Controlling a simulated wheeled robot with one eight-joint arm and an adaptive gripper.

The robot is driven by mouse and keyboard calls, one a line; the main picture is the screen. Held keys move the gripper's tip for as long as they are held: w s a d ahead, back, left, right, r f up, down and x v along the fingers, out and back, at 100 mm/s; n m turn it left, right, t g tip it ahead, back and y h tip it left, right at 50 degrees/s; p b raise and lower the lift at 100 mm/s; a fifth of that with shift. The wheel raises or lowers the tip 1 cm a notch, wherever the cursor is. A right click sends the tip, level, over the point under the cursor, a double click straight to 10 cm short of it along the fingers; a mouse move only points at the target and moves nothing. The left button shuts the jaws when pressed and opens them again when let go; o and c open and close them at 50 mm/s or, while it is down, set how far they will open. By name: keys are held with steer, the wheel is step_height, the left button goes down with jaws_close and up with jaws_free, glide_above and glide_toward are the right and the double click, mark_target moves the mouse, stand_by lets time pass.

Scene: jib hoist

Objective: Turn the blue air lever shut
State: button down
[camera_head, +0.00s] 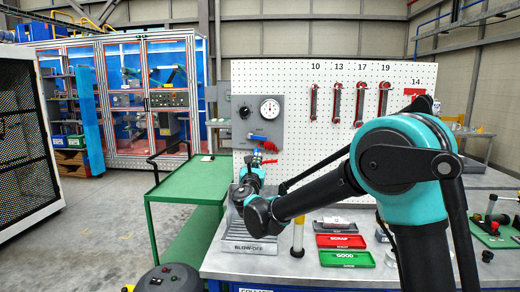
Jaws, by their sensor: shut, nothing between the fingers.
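The blue air lever (257,138) is on a grey panel (240,108) fixed to the white pegboard, below a round gauge (269,108). It lies close to horizontal, with a red part at its right end. My arm reaches from the right, and its end points toward the panel. My gripper (257,160) is shut and empty, just below the lever. Its fingertips are small and partly hidden by my wrist. I cannot tell whether they touch the lever.
The grey blow-off tray (247,246) lies under my wrist on the bench. Red scrap (341,241) and green good (347,259) trays lie to its right. Wrenches (337,101) hang on the pegboard. A green cart (187,181) stands left.

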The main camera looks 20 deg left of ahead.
mark_target(257, 137)
steer(key=x, duration=1)
steer(key=shift+f, duration=0.1)
steer(key=shift+w+d+r+n, duration=0.1)
steer(key=shift+d+r+n, duration=0.15)
steer(key=shift+r+n, duration=0.45)
steer(key=shift+r, duration=0.15)
